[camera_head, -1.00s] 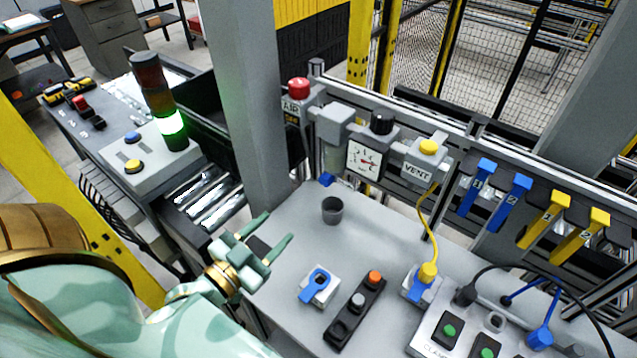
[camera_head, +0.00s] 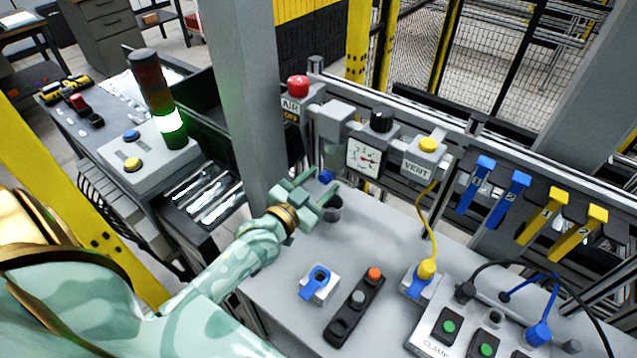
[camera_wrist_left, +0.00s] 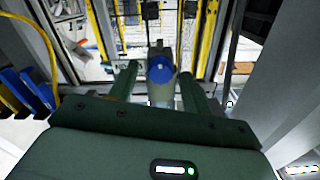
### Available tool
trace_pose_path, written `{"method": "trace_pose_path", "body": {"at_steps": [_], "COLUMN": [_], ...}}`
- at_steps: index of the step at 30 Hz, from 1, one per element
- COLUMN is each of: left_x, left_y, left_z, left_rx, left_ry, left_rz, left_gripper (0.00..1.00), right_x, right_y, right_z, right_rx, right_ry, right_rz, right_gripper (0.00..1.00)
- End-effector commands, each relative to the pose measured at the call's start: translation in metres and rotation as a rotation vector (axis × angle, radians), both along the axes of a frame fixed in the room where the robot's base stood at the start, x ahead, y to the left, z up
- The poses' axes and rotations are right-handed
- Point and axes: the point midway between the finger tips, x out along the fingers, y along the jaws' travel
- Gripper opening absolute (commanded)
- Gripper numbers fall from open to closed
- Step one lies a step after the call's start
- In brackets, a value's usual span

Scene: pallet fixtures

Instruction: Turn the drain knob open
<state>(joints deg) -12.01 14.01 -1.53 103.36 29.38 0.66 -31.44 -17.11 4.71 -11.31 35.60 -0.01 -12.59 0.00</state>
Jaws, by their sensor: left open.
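The blue drain knob (camera_head: 325,177) sits at the bottom of the grey filter unit (camera_head: 333,118) on the rail. My left gripper (camera_head: 323,181) is open, with its fingertips close to the knob. In the left wrist view the round blue knob (camera_wrist_left: 160,68) appears between the two spread finger tips (camera_wrist_left: 160,73). I cannot tell whether the fingers touch it. My right gripper is not in view.
A pressure gauge (camera_head: 364,158) and a VENT block with a yellow button (camera_head: 428,145) are right of the filter. A grey post (camera_head: 240,100) stands close left of my gripper. The table (camera_head: 385,230) holds a blue-latched block (camera_head: 318,281) and a button strip (camera_head: 356,305).

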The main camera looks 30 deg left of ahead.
Motion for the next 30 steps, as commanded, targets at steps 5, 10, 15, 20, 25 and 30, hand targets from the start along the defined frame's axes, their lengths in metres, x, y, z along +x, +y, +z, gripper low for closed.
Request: {"method": "trace_pose_path", "body": {"at_steps": [5, 10, 15, 20, 25, 30], "left_x": [0.0, 0.0, 0.0, 0.0, 0.0, 0.0], "left_y": [0.0, 0.0, 0.0, 0.0, 0.0, 0.0], "left_z": [0.0, 0.0, 0.0, 0.002, 0.003, 0.004], "left_rx": [0.0, 0.001, -0.007, -0.048, -0.144, -0.285], "left_ry": [0.0, 0.0, 0.001, 0.005, 0.013, 0.025], "left_rz": [0.0, 0.0, 0.0, -0.001, -0.001, 0.0], "left_gripper": [0.32, 0.03, 0.03, 0.04, 0.04, 0.04], "right_x": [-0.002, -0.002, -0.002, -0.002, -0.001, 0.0], "right_y": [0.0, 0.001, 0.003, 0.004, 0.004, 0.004], "right_z": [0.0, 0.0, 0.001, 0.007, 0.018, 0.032], "right_rx": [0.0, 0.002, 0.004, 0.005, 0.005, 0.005], "right_ry": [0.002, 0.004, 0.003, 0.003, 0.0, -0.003], "right_rz": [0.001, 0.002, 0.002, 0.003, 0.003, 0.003], "right_gripper": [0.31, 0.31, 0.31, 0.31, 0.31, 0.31]}}
